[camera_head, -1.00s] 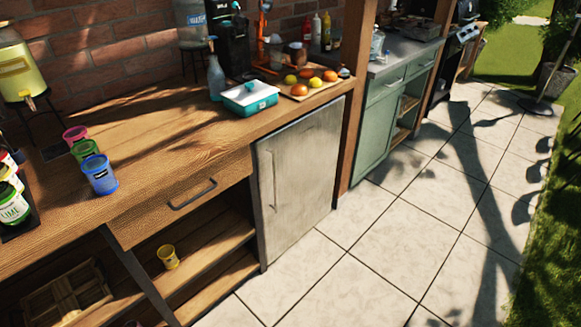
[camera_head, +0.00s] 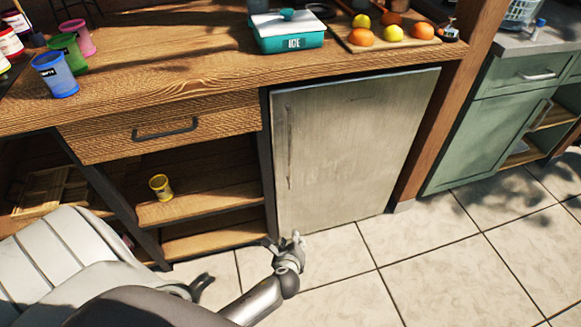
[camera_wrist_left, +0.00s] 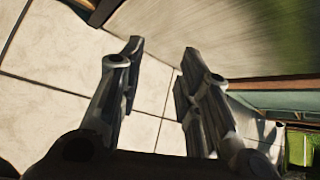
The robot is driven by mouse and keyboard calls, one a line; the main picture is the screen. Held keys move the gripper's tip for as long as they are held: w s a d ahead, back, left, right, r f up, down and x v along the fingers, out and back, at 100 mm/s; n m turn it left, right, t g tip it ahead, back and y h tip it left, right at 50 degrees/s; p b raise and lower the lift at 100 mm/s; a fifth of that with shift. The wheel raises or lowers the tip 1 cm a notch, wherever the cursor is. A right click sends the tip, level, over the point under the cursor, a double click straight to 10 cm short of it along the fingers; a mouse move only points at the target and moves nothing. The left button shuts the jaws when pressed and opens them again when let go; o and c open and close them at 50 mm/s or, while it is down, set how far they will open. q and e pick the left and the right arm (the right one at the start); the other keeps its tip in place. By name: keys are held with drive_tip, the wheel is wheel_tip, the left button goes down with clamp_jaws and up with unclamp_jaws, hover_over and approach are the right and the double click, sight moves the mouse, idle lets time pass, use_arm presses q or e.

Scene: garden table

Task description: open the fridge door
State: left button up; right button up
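The fridge (camera_head: 355,150) is a grey metal cabinet door under the wooden counter, and it is shut. Its vertical handle (camera_head: 290,148) is near the door's left edge. My left gripper (camera_head: 204,286) is low in front of the open shelves, left of the fridge, partly hidden by my own body. The left wrist view shows its fingers apart and empty (camera_wrist_left: 160,85), with the fridge door (camera_wrist_left: 240,40) beyond at the upper right. My right gripper (camera_head: 284,241) is in front of the fridge's lower left corner in the picture, fingers apart, apparently empty. Neither gripper is on the handle.
A drawer (camera_head: 165,130) and open shelves with a yellow cup (camera_head: 161,187) are left of the fridge. A wooden post (camera_head: 445,110) and green cabinet (camera_head: 490,130) are to its right. The tiled floor (camera_head: 440,255) in front is clear.

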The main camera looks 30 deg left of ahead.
use_arm(q)
drive_tip(key=w+a+r+m+t+y+b, duration=0.2)
drive_tip(key=w+r+m+b, duration=0.1)
drive_tip(key=w+r, duration=0.3)
drive_tip(key=m+t+y+b, duration=0.3)
drive_tip(key=y+b, duration=0.1)
approach(290, 155)
drive_tip(key=b+x, duration=0.1)
drive_tip(key=x, duration=0.9)
drive_tip(key=shift+w+a+b, duration=0.15)
drive_tip(key=shift+w+b, duration=0.15)
drive_tip(key=shift+b, duration=0.05)
use_arm(e)
wheel_tip(290, 155, up, 9)
drive_tip(key=t, duration=0.1)
drive_tip(key=shift+s+d, duration=0.25)
drive_tip(key=shift+s, duration=0.05)
drive_tip(key=shift+r, duration=0.1)
use_arm(q)
clamp_jaws()
